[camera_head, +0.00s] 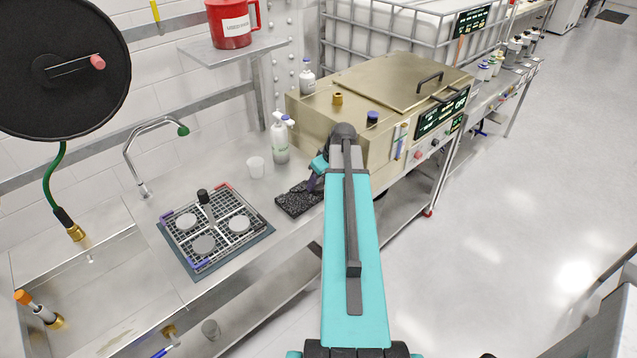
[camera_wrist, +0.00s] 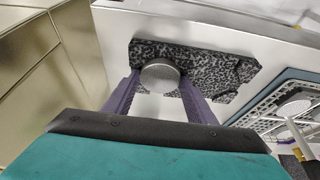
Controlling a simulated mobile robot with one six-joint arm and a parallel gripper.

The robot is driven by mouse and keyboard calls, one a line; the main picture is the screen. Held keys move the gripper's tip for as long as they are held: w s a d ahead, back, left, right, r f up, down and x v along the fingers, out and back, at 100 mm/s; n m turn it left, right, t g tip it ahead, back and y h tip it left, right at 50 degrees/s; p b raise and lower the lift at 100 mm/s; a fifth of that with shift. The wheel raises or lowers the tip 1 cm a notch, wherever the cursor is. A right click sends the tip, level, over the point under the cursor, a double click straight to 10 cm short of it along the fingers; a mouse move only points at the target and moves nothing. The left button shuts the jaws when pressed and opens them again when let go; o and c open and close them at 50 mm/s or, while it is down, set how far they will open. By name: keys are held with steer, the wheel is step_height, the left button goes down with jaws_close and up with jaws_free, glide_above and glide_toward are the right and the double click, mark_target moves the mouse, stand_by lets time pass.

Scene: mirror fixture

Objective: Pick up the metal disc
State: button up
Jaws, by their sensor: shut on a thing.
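The metal disc (camera_wrist: 160,75) is a round grey piece between the two purple fingers of my gripper (camera_wrist: 159,79) in the wrist view. The fingers are shut on its sides. Behind it in that view is a dark speckled foam pad (camera_wrist: 205,62) with cut-outs; I cannot tell whether the disc still touches the pad. In the head view, my gripper (camera_head: 312,183) is at the right end of the dark pad (camera_head: 293,202), and my teal arm hides most of it. The held disc is not visible there.
A rack (camera_head: 217,228) with several grey discs and a dark upright handle lies left of the pad. A brass-coloured tank (camera_head: 380,95) stands at the right. A sink (camera_head: 85,285) is at lower left.

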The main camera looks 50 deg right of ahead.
mark_target(321, 185)
steer(key=shift+r, duration=0.2)
steer(key=shift+r+b, duration=0.7)
steer(key=shift+r, duration=0.6)
steer(key=shift+s+r, duration=0.25)
steer(key=s+r+b, duration=0.1)
steer(key=s+b, duration=0.3)
steer(key=s, duration=1.1)
steer(key=shift+s+d+r, duration=0.25)
steer(key=shift+s+d, duration=0.05)
steer(key=shift+d, duration=0.05)
steer(key=shift+w, duration=0.1)
